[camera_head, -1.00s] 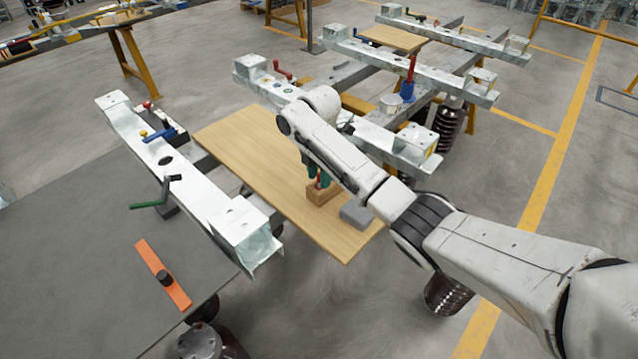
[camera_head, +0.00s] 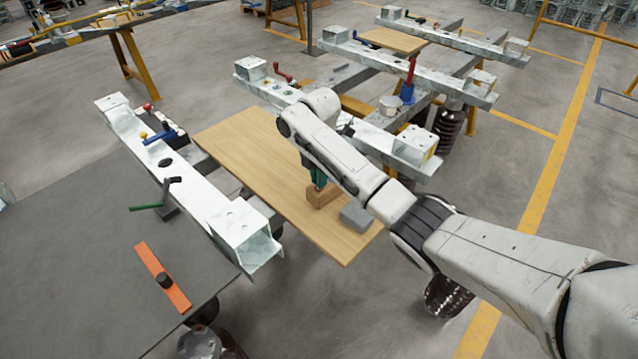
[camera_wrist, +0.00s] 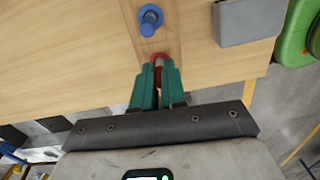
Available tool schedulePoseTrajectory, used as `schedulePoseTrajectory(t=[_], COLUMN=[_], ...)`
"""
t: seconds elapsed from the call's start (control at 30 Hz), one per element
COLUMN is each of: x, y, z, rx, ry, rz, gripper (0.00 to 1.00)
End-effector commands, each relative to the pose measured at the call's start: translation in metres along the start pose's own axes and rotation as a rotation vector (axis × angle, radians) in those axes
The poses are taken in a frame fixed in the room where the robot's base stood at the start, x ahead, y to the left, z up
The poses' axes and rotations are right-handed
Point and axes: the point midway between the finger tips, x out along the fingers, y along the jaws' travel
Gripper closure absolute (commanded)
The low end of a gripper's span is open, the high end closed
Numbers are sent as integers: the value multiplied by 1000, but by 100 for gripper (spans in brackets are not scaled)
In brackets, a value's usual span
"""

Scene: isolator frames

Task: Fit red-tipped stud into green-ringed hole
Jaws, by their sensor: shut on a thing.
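The red-tipped stud (camera_wrist: 158,58) stands at the wooden block (camera_head: 322,197), its red end showing between my green fingertips in the wrist view. My gripper (camera_wrist: 157,78) is shut on it; in the head view my gripper (camera_head: 318,178) is just above the block, partly behind my arm. I cannot tell whether the stud is still seated. A blue stud (camera_wrist: 150,18) stands in the same block. Small ringed holes (camera_head: 277,84) show on the beam behind the board; they are too small to tell which ring is green.
The block rests on a wooden board (camera_head: 250,150) next to a grey block (camera_head: 356,217). The far beam carries a red lever (camera_head: 284,74). The board's left part is clear.

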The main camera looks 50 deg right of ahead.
Motion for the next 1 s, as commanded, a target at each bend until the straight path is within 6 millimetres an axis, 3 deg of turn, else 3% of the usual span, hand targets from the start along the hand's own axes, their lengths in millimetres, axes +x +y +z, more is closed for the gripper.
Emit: schedulePoseTrajectory(t=[0.27, 0.43, 0.6, 0.73, 0.87, 1.0], x=[-10, -31, -53, -86, -102, -111], y=[1, 1, -18, -39, -52, -77], z=[0, 0, 2, 4, 6, 7], rx=[-1, -1, 1, 2, 2, 3], ry=[-1, -1, 2, 1, 0, 3], rz=[3, 3, 4, 0, 0, -1], gripper=[100, 100, 100, 100, 100, 100])
